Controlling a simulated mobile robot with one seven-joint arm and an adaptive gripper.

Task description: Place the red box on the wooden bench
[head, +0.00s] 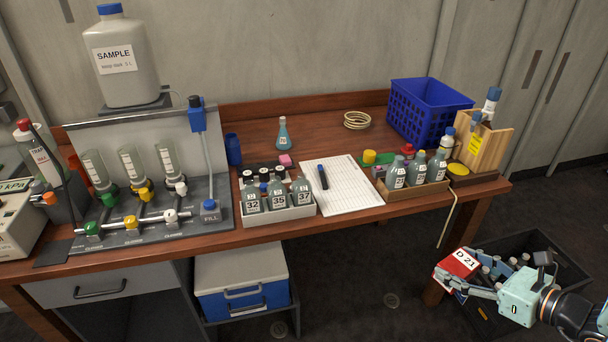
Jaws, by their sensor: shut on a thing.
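The red box (457,268) has a white label reading "D 21". My gripper (468,284) is at the lower right of the head view, shut on the red box. It holds the box to the right of the wooden bench (340,227) and lower in the picture than the bench's front edge. The box is apart from the bench top. The gripper's fingers hide part of the box. The bench has a reddish-brown wooden top and crosses the middle of the view.
A blue basket (428,108), a bottle crate (412,192), a white tray of numbered bottles (278,214) and a paper sheet (340,185) occupy the bench. A bare patch (325,122) lies at the back. A black crate (560,262) with bottles is behind my gripper.

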